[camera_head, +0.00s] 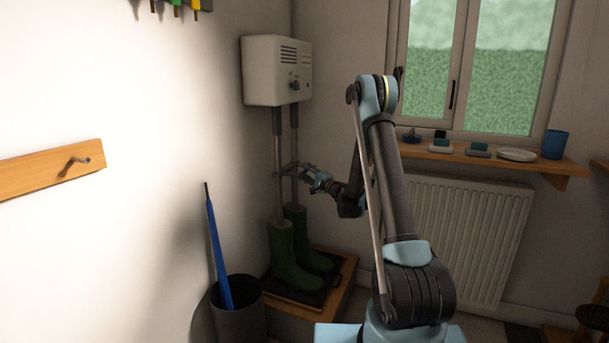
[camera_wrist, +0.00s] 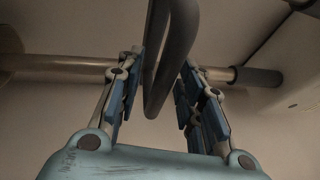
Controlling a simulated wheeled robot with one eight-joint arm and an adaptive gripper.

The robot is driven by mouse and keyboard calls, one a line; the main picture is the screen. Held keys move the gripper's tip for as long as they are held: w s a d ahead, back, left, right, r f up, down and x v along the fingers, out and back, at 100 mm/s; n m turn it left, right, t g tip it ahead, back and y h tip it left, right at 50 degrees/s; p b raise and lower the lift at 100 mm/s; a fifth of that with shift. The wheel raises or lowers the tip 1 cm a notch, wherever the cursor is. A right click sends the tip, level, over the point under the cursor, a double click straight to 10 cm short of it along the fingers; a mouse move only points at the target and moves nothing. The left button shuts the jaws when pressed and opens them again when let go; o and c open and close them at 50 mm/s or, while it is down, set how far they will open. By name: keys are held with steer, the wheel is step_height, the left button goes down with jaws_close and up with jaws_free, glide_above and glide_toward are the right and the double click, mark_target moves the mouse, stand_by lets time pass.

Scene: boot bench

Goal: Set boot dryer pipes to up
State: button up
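The boot dryer (camera_head: 262,70) is a white box with vents and a knob on the wall. Its two pipes (camera_head: 278,150) hang down, dark above and pale below, with their lower ends hidden in the green boots (camera_head: 284,262). My gripper (camera_head: 296,172) is at the pipes, about midway between box and boots. In the wrist view my gripper (camera_wrist: 160,92) is open, with a dark U-shaped handle (camera_wrist: 155,108) between its fingers. Gaps show beside the handle. A pipe (camera_wrist: 60,66) crosses behind the fingers.
The boots stand on a dark tray (camera_head: 290,292) on a wooden bench (camera_head: 340,290). A bin (camera_head: 238,310) with a blue umbrella (camera_head: 216,250) stands to the left. A radiator (camera_head: 470,240) and a sill shelf (camera_head: 480,157) with small items are right of my arm.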

jaws_close()
steer(key=shift+r, duration=0.1)
step_height(320, 180, up, 15)
steer(key=shift+w, duration=0.15)
stand_by(0.5)
steer(key=shift+d, duration=0.1)
steer(key=shift+c, duration=0.3)
jaws_free()
steer(key=shift+o, duration=0.3)
steer(key=shift+s, duration=0.2)
